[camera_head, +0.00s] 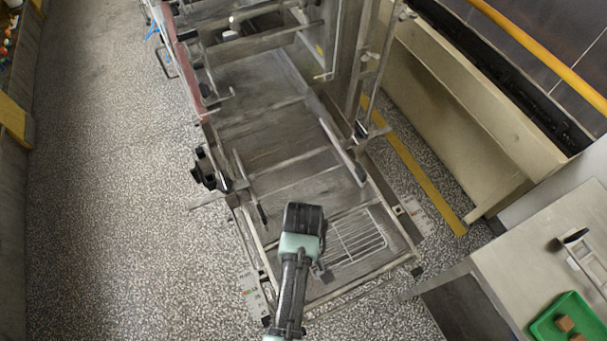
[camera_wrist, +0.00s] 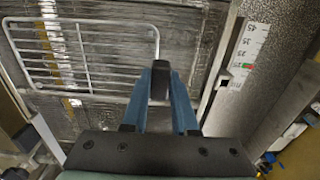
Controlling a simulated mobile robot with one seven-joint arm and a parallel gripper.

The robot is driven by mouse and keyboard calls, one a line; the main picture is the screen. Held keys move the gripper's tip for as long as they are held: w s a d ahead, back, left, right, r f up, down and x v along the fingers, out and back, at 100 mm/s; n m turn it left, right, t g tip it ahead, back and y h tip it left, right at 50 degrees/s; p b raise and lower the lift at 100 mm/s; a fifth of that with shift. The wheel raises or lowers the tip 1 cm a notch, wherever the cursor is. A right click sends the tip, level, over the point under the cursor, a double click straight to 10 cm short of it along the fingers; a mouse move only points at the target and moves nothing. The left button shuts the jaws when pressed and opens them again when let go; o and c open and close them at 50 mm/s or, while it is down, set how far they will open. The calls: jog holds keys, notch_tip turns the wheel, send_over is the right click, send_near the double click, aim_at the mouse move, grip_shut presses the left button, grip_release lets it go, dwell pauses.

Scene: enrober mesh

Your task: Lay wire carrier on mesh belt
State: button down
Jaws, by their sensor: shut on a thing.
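The wire carrier (camera_head: 357,238) is a pale wire grid with a rounded outer frame. It appears over the near end of the grey mesh belt (camera_head: 290,184), to the right of my gripper. In the wrist view, the carrier (camera_wrist: 86,55) fills the upper left, over the shiny belt surface (camera_wrist: 190,22). My gripper (camera_wrist: 160,88) is shut on the carrier's near right edge. The fingertips hide the held part of the wire. In the head view, my wrist hides part of the belt. I cannot tell whether the carrier touches the belt or hangs just above it.
Side rails (camera_head: 342,145) flank the belt, and a machine frame rises at its far end. A black knob (camera_head: 207,168) sits on the left. A ruler strip (camera_wrist: 246,58) runs beside the belt. A table with a green tray (camera_head: 568,322) stands at lower right. The left floor is clear.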

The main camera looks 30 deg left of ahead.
jog(key=shift+f, duration=0.2)
jog(key=c, duration=0.7)
grip_release()
jog(key=shift+r, duration=0.1)
